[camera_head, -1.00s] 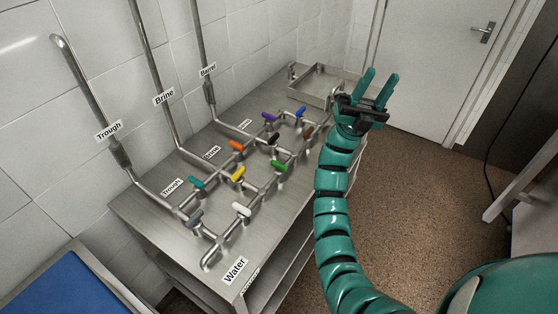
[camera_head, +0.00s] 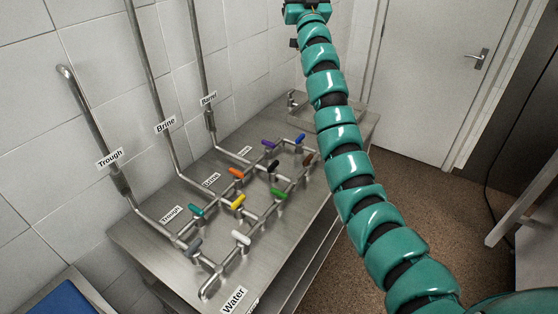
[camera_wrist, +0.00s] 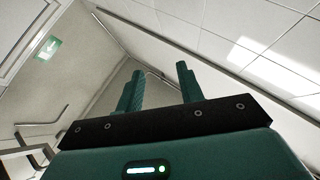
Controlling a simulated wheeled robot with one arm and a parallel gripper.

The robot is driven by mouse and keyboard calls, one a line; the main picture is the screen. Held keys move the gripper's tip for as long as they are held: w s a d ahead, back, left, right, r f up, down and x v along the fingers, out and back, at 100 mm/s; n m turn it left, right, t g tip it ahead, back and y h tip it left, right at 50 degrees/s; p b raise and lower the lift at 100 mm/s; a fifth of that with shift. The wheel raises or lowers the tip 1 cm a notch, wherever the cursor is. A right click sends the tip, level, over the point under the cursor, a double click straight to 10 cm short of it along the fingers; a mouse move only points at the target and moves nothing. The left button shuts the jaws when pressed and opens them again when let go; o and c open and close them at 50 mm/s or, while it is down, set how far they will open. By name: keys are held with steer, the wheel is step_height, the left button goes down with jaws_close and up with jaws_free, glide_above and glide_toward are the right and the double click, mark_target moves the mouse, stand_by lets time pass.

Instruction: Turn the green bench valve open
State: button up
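The green valve handle (camera_head: 278,193) sits on the pipework on the steel bench (camera_head: 268,262), right of the yellow handle and in front of the black one. My arm rises past the right side of the bench. In the head view my gripper is cut off at the top edge, with only its wrist end showing, well above the valve. In the wrist view my gripper (camera_wrist: 160,85) has its two green fingers apart with nothing between them. The wrist view faces the upper wall and ceiling, so no valve shows there.
Other handles stand close by: yellow (camera_head: 238,201), black (camera_head: 273,166), brown (camera_head: 307,158), white (camera_head: 241,238) and several more. Tall pipes labelled Trough, Brine and Barrel rise along the left wall. A door (camera_head: 427,80) stands at the back right.

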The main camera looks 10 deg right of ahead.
steer(key=w+a+f+n+g+y, duration=0.3)
steer(key=w+a+f+n+g, duration=0.1)
steer(key=w+a+f+g, duration=0.15)
steer(key=n+g+h, duration=0.3)
steer(key=n+g, duration=0.2)
steer(key=g, duration=1.5)
glide_toward(279, 191)
step_height(279, 191, down, 9)
steer(key=p, duration=0.6)
steer(key=shift+s+r, duration=0.1)
jaws_close()
